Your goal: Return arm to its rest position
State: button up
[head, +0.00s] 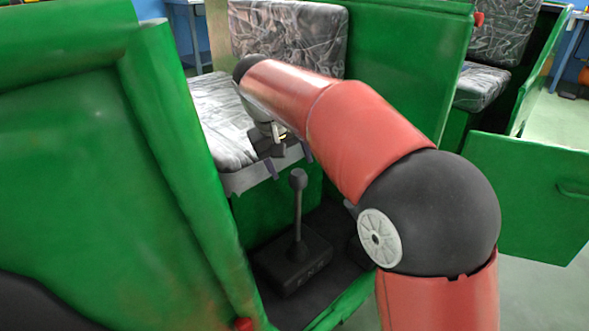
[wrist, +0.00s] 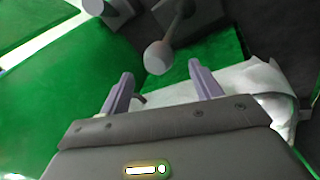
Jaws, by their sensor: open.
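My red arm (head: 325,115) reaches across the head view into the green rickshaw cab, bent at a black joint. My gripper (head: 288,162) hangs at its end in front of the seat edge, partly hidden by my arm. In the wrist view my gripper (wrist: 160,74) shows two purple fingers spread apart with nothing between them. A dark lever with a round knob (head: 298,179) stands upright on a black base on the cab floor, just below my gripper. In the wrist view the knob (wrist: 157,58) appears just beyond the fingertips; I see no contact.
A grey patterned seat (head: 215,120) lies behind my gripper, with its backrest (head: 288,38) above. A tall green panel (head: 90,170) closes off the left. A green door (head: 530,195) stands at the right, with open floor in front.

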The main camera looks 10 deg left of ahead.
jog(key=shift+v, duration=1.1)
jog(key=s+d+r+m+y+p, duration=0.1)
jog(key=s+d+r, duration=0.1)
jog(key=s+d, duration=0.45)
jog(key=s+d+r+m+y+p, duration=0.1)
jog(key=s+d+m, duration=0.15)
jog(key=d, duration=0.75)
jog(key=s+d+f+m+t, duration=0.1)
jog(key=s+d+f, duration=0.2)
jog(key=s+d, duration=0.2)
jog(key=s+d+f+m+t, duration=0.1)
jog(key=s+d+f, duration=0.3)
jog(key=s, duration=0.6)
jog(key=shift+s+d+f+p, duration=0.25)
jog(key=shift+s+d+p, duration=0.05)
jog(key=shift+d+p, duration=0.15)
jog(key=shift+m, duration=0.25)
